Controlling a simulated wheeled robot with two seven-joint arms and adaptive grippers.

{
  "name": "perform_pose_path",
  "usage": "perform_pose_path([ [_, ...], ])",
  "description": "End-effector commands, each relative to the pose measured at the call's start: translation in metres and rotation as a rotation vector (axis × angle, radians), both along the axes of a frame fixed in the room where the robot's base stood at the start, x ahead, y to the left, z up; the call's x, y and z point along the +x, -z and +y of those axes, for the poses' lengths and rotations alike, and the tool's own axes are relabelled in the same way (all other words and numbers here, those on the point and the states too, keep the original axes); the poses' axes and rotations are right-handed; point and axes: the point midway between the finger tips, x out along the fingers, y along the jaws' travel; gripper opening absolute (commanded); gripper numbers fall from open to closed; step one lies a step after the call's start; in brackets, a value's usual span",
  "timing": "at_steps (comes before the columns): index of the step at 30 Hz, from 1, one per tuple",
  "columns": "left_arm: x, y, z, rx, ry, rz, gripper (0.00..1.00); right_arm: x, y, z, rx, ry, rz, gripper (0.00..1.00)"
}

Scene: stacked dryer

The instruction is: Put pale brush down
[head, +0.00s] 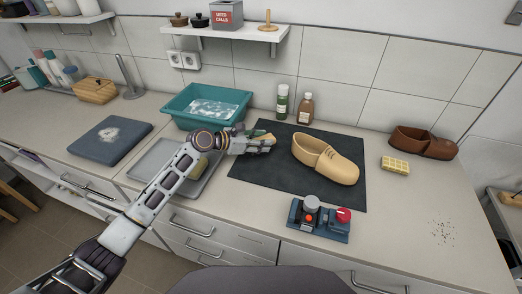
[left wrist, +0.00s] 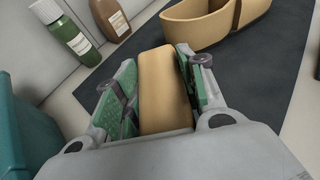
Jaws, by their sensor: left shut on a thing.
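The pale brush (left wrist: 165,88) is a tan, rounded block between the fingers of my left gripper (left wrist: 163,75). Only its tan upper side shows; any bristles are hidden. In the head view my left gripper (head: 268,142) reaches over the left part of the dark mat (head: 252,184), left of a tan shoe (head: 325,160). The brush is mostly hidden by the fingers there. I cannot tell whether it touches the mat. My right gripper is not in view.
A grey tray (head: 150,160) with a yellowish item lies under my left arm. A teal basin (head: 178,108) of suds stands behind. Two bottles (head: 282,102) stand behind the mat. A blue device with a red knob (head: 343,216) sits in front. Brown shoe (head: 425,142) and yellow sponge (head: 395,165) lie right.

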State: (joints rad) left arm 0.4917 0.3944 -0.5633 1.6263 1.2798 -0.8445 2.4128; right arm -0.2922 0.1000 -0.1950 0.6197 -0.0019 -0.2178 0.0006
Motion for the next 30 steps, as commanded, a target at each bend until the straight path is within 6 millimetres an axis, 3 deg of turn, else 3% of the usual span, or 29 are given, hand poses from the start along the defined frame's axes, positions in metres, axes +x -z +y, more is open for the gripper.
perform_pose_path([
  [10, 0.0, 0.04, 0.0, 0.001, -0.001, 0.003, 0.15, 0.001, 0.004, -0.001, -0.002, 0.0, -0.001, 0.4],
  [26, 0.0, 0.047, 0.0, 0.0, -0.001, 0.002, 0.15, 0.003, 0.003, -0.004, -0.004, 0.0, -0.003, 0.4],
  [27, 0.0, 0.047, 0.0, 0.0, 0.0, 0.001, 0.45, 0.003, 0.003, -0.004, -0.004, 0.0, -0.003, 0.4],
  [30, 0.0, 0.047, 0.0, 0.0, 0.0, 0.001, 0.58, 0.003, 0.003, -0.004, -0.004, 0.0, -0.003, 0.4],
])
